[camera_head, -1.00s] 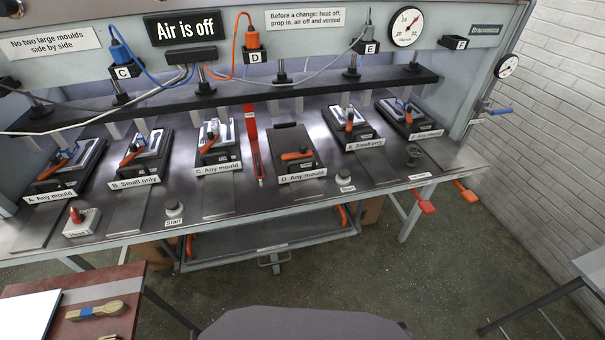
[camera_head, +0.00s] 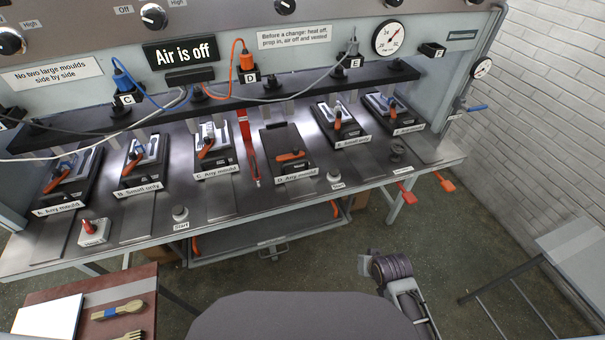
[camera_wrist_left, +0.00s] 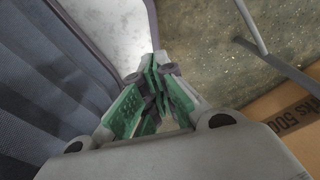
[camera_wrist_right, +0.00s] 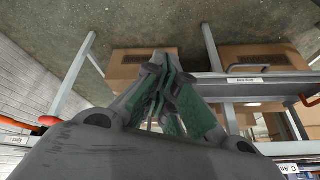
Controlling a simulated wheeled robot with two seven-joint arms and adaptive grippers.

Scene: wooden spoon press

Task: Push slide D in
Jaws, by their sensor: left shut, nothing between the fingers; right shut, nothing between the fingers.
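Slide D (camera_head: 283,139) is a dark flat plate with an orange lever (camera_head: 291,156) and a front label "D. Any mould" (camera_head: 297,175). It carries no mould that I can see. My right gripper (camera_wrist_right: 166,72) is shut and empty, with green pads, in the right wrist view, low before the bench. My left gripper (camera_wrist_left: 156,70) is shut and empty over the floor. Neither gripper shows in the head view; part of my right arm does.
A red bar (camera_head: 247,145) stands between slides C and D. Start buttons (camera_head: 180,213) (camera_head: 334,175) and a red button box (camera_head: 93,231) sit along the front edge. A lower shelf (camera_head: 275,232) and cardboard boxes (camera_wrist_right: 143,68) are beneath. Orange-red handles (camera_head: 407,193) stick out at right.

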